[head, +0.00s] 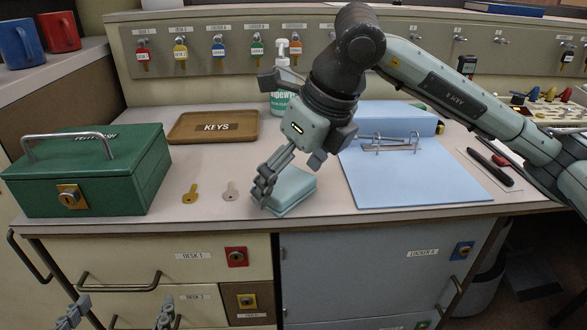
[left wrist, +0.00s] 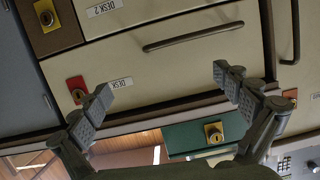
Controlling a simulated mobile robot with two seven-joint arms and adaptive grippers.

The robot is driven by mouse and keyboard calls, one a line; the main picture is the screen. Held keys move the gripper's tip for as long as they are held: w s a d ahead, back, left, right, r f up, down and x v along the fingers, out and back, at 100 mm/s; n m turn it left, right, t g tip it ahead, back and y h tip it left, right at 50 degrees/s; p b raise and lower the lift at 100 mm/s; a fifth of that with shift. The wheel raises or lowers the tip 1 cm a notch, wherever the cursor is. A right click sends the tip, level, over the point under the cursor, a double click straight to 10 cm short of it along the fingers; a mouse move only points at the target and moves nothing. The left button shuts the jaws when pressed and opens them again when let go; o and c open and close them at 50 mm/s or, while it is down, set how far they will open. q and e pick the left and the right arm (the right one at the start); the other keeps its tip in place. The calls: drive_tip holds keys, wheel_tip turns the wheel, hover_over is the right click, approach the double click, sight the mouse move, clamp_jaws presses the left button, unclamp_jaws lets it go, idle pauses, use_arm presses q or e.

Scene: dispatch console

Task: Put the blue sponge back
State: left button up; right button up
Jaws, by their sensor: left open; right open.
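The right jaws are open. My left gripper (head: 118,314) is low in front of the desk drawers, open and empty. In the left wrist view its open fingers (left wrist: 162,92) frame the drawer fronts.

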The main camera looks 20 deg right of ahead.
drive_tip(key=shift+r, duration=0.2)
use_arm(q)
drive_tip(key=s+a+f+g+y+p, duration=0.1)
drive_tip(key=s+a+f+g+y, duration=0.1)
drive_tip(key=s+a+f+g, duration=0.1)
wheel_tip(320, 180, down, 4)
drive_tip(key=a+g, duration=0.1)
drive_tip(key=a, duration=0.1)
drive_tip(key=shift+s+a+r+n+y+p, duration=0.2)
drive_tip(key=shift+a+n+y+p, duration=0.1)
drive_tip(key=shift+y, duration=0.1)
use_arm(e)
drive_tip(key=v, duration=1.2)
